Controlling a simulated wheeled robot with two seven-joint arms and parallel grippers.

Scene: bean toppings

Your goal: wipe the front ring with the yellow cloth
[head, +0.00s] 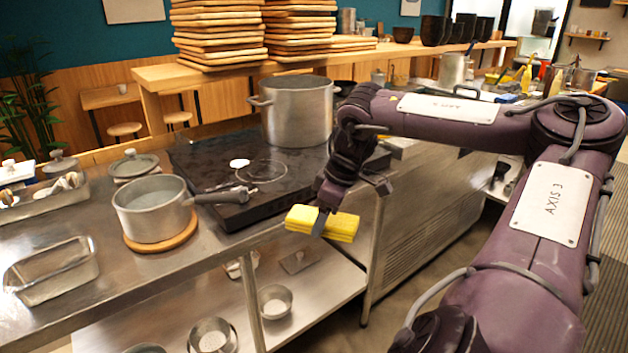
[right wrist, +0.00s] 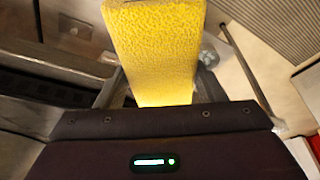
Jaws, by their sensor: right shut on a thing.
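The yellow cloth (head: 340,228) is a thick folded block in the head view. My right gripper (head: 320,222) is shut on it and holds it in the air just off the front edge of the counter, to the right of the saucepan. In the right wrist view the yellow cloth (right wrist: 155,50) stands out beyond the gripper body. The black cooktop (head: 215,160) lies behind the gripper. The front ring (head: 262,172) shows as a thin pale circle on it, with a whitish spot (head: 239,163) at its left. The cloth is apart from the cooktop. My left gripper is out of view.
A large pot (head: 297,110) stands at the back of the cooktop. A saucepan (head: 152,208) sits on a wooden trivet (head: 160,243), its handle reaching over the cooktop's left front edge. An empty metal pan (head: 50,272) and a lid (head: 133,164) are at left.

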